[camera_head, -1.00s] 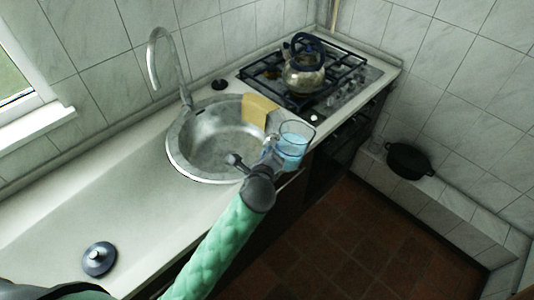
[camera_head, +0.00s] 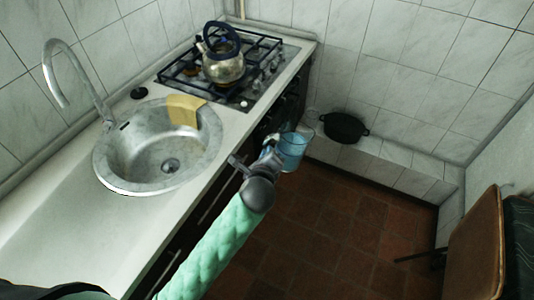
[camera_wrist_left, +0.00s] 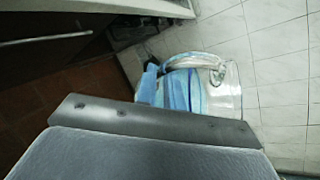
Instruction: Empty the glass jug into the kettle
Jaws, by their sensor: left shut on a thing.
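The glass jug (camera_head: 291,149), clear with light-blue liquid in it, is held out over the floor in front of the counter. My left gripper (camera_head: 268,153) is shut on the jug, at the side toward my arm. The jug looks close to upright in the head view. In the left wrist view the jug (camera_wrist_left: 205,88) shows beyond the gripper body, with its blue contents. The kettle (camera_head: 223,68), shiny metal with a dark blue handle, stands on the hob, farther back and left of the jug. Whether its top is open I cannot tell. My right gripper is out of view.
A gas hob (camera_head: 187,78) with dark grates is at the counter's far end. A round sink (camera_head: 137,171) with a yellow cloth (camera_head: 184,110) on its rim and a tall tap (camera_head: 72,70) are left. A black pot (camera_head: 344,127) sits on the tiled ledge. A chair (camera_head: 476,245) is at right.

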